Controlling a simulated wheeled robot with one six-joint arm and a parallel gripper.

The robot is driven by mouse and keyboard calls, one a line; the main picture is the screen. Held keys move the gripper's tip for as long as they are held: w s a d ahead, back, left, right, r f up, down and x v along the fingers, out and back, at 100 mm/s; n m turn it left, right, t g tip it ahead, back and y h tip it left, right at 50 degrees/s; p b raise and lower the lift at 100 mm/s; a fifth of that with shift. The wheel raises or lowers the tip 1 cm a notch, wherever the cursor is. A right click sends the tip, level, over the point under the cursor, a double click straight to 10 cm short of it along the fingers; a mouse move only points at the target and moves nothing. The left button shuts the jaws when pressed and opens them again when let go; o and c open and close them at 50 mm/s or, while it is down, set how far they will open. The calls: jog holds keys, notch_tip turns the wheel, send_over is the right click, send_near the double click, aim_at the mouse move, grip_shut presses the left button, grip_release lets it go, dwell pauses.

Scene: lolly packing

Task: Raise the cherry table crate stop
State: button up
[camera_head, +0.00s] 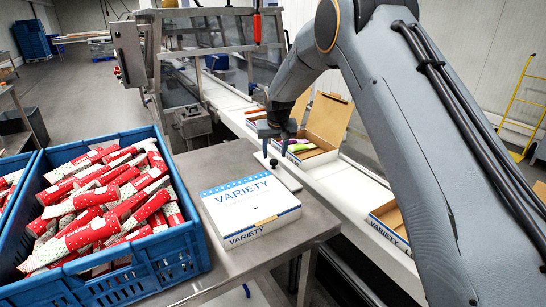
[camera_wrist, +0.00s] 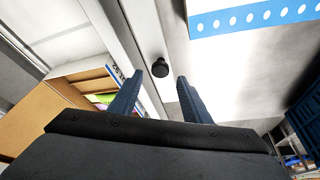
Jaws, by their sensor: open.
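A small black knob (camera_wrist: 160,68) stands between my two blue fingers in the wrist view, a little beyond the tips. It also shows in the head view (camera_head: 273,163), on a white strip (camera_head: 284,176) at the far edge of the steel table (camera_head: 190,262). I cannot tell for sure that this is the crate stop. My gripper (camera_head: 275,143) points down above the knob, open and empty, in the wrist view too (camera_wrist: 158,92). A blue crate (camera_head: 178,254) full of red-and-white wrapped lollies stands on the table at left.
A closed white VARIETY box (camera_head: 248,205) lies on the table just beside the strip. Open cardboard boxes (camera_head: 325,122) stand on the conveyor (camera_head: 345,190) behind, close to my gripper. A second blue crate (camera_head: 8,200) is at the far left.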

aim_at(274, 160)
jog(key=shift+p+x, duration=0.5)
jog(key=shift+x, duration=1.6)
